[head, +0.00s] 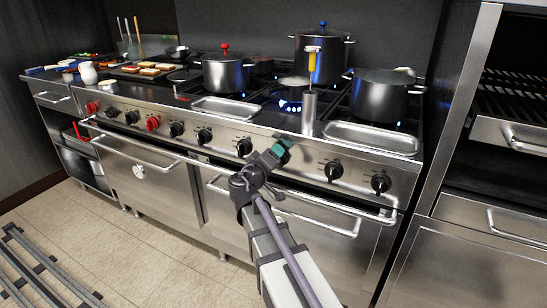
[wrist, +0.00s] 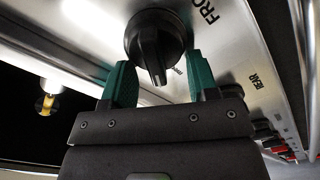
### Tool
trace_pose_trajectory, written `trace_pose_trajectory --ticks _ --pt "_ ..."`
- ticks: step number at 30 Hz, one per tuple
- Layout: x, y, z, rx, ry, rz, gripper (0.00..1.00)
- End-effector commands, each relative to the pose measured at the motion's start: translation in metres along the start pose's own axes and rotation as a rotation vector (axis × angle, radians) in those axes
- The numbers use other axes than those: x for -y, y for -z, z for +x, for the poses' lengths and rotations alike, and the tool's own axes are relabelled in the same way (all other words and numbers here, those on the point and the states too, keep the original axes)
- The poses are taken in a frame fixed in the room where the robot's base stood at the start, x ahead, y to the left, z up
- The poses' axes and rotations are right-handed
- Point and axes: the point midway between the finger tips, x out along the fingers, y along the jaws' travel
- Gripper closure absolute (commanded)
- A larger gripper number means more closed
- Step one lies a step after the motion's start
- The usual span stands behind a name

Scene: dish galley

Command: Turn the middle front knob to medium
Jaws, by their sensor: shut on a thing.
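In the wrist view a black knob (wrist: 158,40) sits on the steel control panel, between the two green fingertips of my gripper (wrist: 159,64). My gripper is shut on this knob, one finger on each side. The knob's raised grip bar points down in that view, slightly to the right. Lettering starting "FRO" is printed beside it. In the head view my gripper (head: 281,151) is at the stove's front panel (head: 222,137) and hides the held knob. A black knob (head: 244,147) shows to its left and another (head: 333,170) to its right.
Several black and red knobs line the panel. An oven handle (head: 330,220) runs below my gripper. Above stand a steel cylinder with a yellow-handled tool (head: 309,112), a steel tray (head: 372,138) and pots, including a large one (head: 380,96). Blue flames (head: 290,106) burn on the cooktop.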

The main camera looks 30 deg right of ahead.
Motion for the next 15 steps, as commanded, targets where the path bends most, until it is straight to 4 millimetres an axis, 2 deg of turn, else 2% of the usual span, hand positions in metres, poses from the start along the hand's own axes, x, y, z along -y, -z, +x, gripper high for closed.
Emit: trace_pose_trajectory --ticks 6,15 --pt "0.0041 -0.0011 -0.0002 0.001 0.001 -0.158 0.7" --pt "0.0063 -0.0015 -0.0001 0.001 0.001 -0.288 0.7"
